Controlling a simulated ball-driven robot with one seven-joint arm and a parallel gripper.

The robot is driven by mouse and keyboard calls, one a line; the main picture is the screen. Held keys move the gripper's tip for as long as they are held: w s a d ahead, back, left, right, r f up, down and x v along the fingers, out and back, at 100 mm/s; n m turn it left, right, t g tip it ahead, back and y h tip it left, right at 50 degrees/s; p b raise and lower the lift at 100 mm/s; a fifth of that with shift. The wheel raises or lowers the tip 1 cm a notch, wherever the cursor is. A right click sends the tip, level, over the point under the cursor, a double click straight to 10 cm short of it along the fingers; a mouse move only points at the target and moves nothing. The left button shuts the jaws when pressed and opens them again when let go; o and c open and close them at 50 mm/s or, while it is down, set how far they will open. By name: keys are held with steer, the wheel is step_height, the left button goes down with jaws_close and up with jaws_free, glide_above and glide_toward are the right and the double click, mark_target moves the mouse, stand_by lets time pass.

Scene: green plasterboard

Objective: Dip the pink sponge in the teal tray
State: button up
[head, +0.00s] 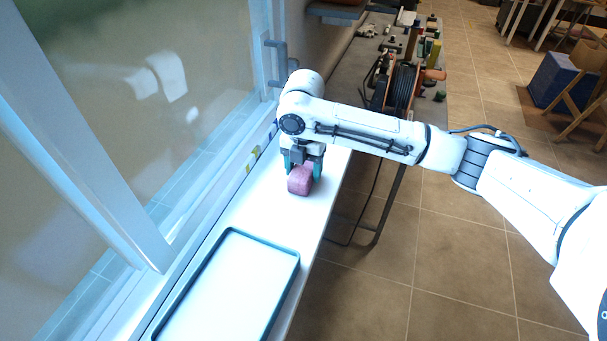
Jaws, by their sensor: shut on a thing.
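The pink sponge (300,181) is a small rounded block over the white sill, in the middle of the head view. My gripper (303,167) points down and is shut on it, with teal fingers on either side. I cannot tell whether the sponge touches the sill or hangs just above it. The teal tray (283,235) lies on the sill nearer to me, below and left of the sponge in the picture. It is shallow, with a dark teal rim and a pale inside. Its near end is cut off by the frame's lower edge.
A window (150,120) with a pale frame runs along the left side of the sill (262,212). The sill is narrow and drops to a tiled floor (400,260) on the right. Behind my arm, a bench (350,75) holds a cable reel (402,86) and tools. The sill between sponge and tray is clear.

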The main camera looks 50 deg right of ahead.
mark_target(303, 168)
steer(key=c, duration=0.5)
steer(key=shift+o, duration=0.2)
steer(key=shift+r, duration=0.1)
steer(key=shift+r, duration=0.25)
step_height(303, 168, up, 2)
steer(key=shift+r+b, duration=0.25)
steer(key=shift+b, duration=0.5)
steer(key=s+a+r+b, duration=0.1)
steer(key=s+r, duration=0.8)
steer(key=s, duration=0.5)
steer(key=shift+a+r+b, duration=0.25)
steer(key=shift+r+b, duration=0.05)
steer(key=shift+r, duration=0.1)
